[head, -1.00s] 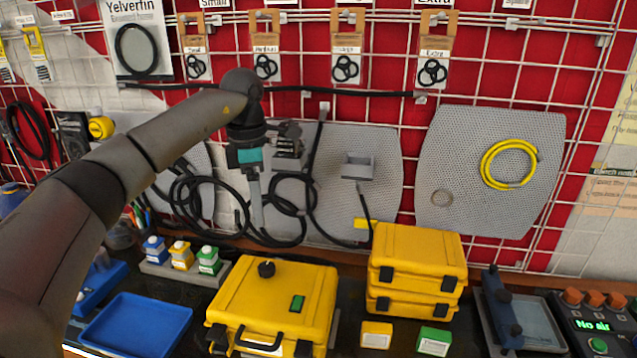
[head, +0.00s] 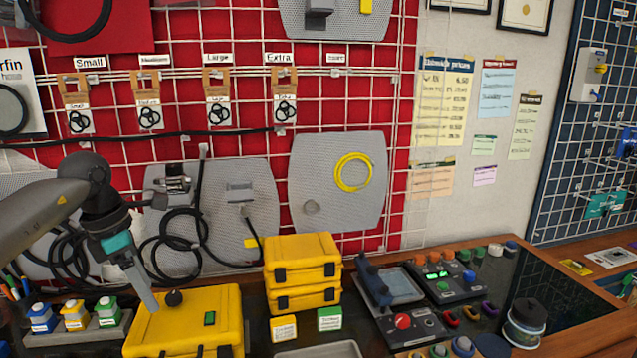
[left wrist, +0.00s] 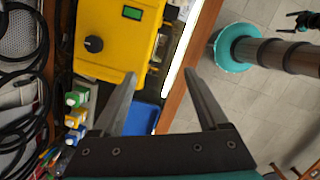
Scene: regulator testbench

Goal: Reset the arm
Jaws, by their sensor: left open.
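My left arm comes in from the left in the head view. Its gripper (head: 146,293) points down beside the black knob of the large yellow case (head: 190,322); from this view I cannot tell the gap to the case. In the left wrist view the two fingers of the left gripper (left wrist: 160,92) are spread apart with nothing between them. The yellow case (left wrist: 117,30), with its black knob and green switch, lies beyond the fingertips at the upper left.
Two stacked yellow cases (head: 302,272) stand right of the large case. A control box (head: 440,280) and a round dark jar (head: 525,322) sit at right. The pegboard wall rises behind. The floor shows in the wrist view.

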